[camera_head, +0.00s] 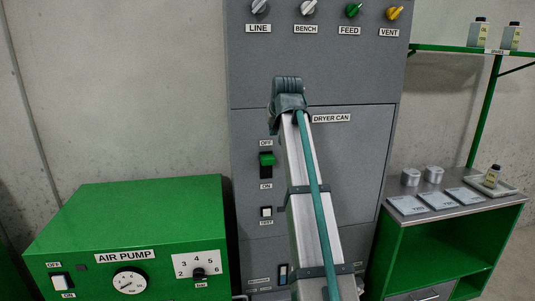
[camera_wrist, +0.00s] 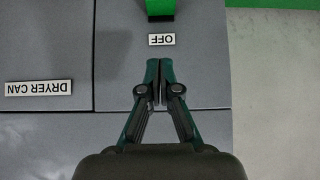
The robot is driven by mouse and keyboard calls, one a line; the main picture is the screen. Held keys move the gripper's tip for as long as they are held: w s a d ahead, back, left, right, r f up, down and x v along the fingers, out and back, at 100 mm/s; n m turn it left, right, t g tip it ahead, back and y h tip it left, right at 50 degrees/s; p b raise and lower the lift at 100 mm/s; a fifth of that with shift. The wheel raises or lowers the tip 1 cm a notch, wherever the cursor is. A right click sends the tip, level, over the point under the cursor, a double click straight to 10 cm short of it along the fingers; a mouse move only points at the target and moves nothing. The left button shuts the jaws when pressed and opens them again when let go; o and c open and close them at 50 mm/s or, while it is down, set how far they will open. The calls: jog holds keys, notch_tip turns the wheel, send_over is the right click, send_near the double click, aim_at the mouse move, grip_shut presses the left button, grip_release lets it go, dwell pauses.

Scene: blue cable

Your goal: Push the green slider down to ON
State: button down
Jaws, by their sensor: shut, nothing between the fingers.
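The green slider (camera_head: 267,159) sits at the upper end of its dark slot on the grey cabinet front. The OFF label (camera_head: 265,143) is just above it and the ON label (camera_head: 266,187) is below the slot. In the wrist view, which is turned upside down, part of the green slider (camera_wrist: 160,8) shows at the top edge, past the OFF label (camera_wrist: 161,39). My gripper (camera_wrist: 160,66) is shut and empty, its tips just short of the OFF label and apart from the slider in the picture. In the head view, my arm hides the fingertips.
A small white switch (camera_head: 266,212) is below the slider. Knobs line the cabinet top, including a green one (camera_head: 353,10). A green air pump box (camera_head: 125,215) stands at left. A green workbench (camera_head: 450,235) with tins and cards stands at right.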

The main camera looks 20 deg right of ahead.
jog(key=shift+w+f, duration=0.1)
jog(key=shift+w, duration=0.05)
jog(key=p, duration=0.2)
send_over(268, 156)
jog(key=s, duration=0.3)
notch_tip(268, 156, down, 6)
jog(key=shift+w+a+f+p, duration=0.1)
jog(key=shift+a+f+p, duration=0.1)
jog(key=shift+f, duration=1.05)
jog(key=shift+a+f+p, duration=0.2)
jog(key=shift+f, duration=1.05)
notch_tip(268, 156, down, 7)
jog(key=shift+r+b, duration=0.2)
jog(key=shift+b, duration=0.8)
